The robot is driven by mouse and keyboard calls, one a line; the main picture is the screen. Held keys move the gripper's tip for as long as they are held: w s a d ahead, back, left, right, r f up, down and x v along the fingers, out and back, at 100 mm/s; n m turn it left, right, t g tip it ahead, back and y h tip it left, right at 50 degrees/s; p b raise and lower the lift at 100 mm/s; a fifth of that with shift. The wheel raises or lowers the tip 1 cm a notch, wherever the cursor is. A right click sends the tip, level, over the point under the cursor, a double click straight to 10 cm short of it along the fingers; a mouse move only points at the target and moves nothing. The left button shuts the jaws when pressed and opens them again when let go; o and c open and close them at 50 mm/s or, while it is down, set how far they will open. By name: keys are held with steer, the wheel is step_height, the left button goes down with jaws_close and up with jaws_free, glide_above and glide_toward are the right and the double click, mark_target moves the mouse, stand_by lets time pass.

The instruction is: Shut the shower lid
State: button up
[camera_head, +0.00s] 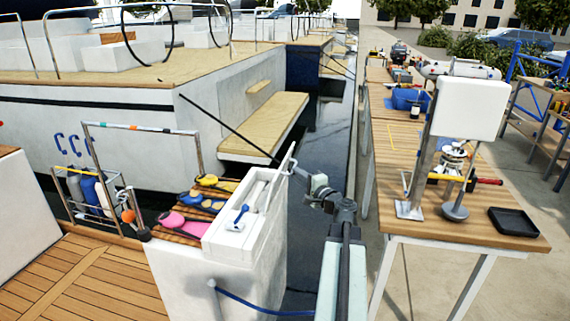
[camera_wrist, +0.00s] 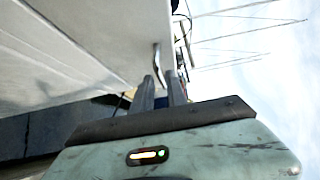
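The white shower box (camera_head: 232,243) sits on a white cockpit moulding, with a blue-and-white shower handset (camera_head: 239,214) inside. Its white lid (camera_head: 281,177) stands raised, tilted, along the box's right side. My gripper (camera_head: 297,171) is at the outer side of the lid, near its upper part. In the wrist view, a large white panel, seemingly the lid (camera_wrist: 90,40), fills the upper left. A thin curved metal piece (camera_wrist: 157,58) on its edge reaches down between my two dark fingertips (camera_wrist: 161,88). The fingers stand a little apart; whether they touch the metal piece I cannot tell.
Pink-and-black and yellow items (camera_head: 188,222) lie on a slatted wooden surface left of the box. A metal rail (camera_head: 140,127) stands behind them. A wooden workbench (camera_head: 440,218) with a white panel stand and black tray (camera_head: 514,221) is at right. Water lies beyond the box.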

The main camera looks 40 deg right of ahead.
mark_target(295, 164)
steer(key=w+d, duration=0.2)
steer(key=w, duration=0.1)
steer(key=w+r, duration=0.1)
steer(key=w, duration=0.1)
steer(key=shift+w+d+r, duration=0.1)
steer(key=shift+w+d, duration=0.05)
steer(key=shift+d, duration=0.25)
steer(key=shift+d+r, duration=0.1)
steer(key=shift+d, duration=0.05)
jaws_close()
steer(key=shift+w+a, duration=0.2)
steer(key=shift+s+d+f, duration=0.1)
steer(key=shift+d+f, duration=0.1)
stand_by(0.7)
